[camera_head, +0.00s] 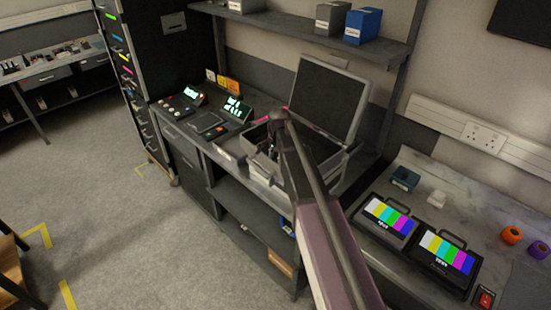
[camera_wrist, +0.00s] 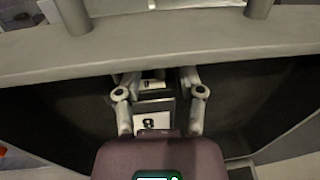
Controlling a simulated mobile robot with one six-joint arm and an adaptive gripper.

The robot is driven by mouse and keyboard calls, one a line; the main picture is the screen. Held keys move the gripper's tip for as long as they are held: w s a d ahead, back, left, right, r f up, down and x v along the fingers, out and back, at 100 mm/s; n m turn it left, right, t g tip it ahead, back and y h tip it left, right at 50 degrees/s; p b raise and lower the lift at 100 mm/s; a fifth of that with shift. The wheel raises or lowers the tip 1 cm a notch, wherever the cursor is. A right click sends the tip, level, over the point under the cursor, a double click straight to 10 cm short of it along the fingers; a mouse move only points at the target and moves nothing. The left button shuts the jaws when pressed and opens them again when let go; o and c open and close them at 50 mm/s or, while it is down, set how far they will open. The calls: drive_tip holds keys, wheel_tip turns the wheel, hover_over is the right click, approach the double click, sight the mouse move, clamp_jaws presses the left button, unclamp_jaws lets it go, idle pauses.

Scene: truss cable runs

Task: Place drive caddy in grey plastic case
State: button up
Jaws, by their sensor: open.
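The grey plastic case (camera_head: 349,157) stands on the workbench with its lid (camera_head: 329,97) raised. My gripper (camera_head: 271,150) reaches down at the case's left part, and my arm hides much of the case's inside. In the wrist view my gripper (camera_wrist: 156,78) is open, with one finger on each side of a dark grey block with white labels, seemingly the drive caddy (camera_wrist: 152,104). The block appears to sit in the dark space below a pale grey rim (camera_wrist: 60,55). Contact with the fingers cannot be told. The caddy is not clear in the head view.
Control boxes with green displays (camera_head: 234,108) stand left of the case. A shelf (camera_head: 300,25) with binders hangs above. On the right bench are two colour-bar monitors (camera_head: 445,254), a teal box (camera_head: 405,179) and tape rolls (camera_head: 512,235). The floor (camera_head: 110,215) at left is mostly clear.

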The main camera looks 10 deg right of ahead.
wheel_tip(320, 180, up, 12)
drive_tip(key=s+p, duration=0.1)
drive_tip(key=p, duration=1)
drive_tip(key=shift+d, duration=0.25)
drive_tip(key=shift+s+f, duration=0.1)
idle(0.4)
drive_tip(key=s+n+g, duration=0.1)
drive_tip(key=s+n, duration=1.1)
drive_tip(key=s, duration=1.2)
drive_tip(key=shift+d+h, duration=0.3)
drive_tip(key=shift+d, duration=0.15)
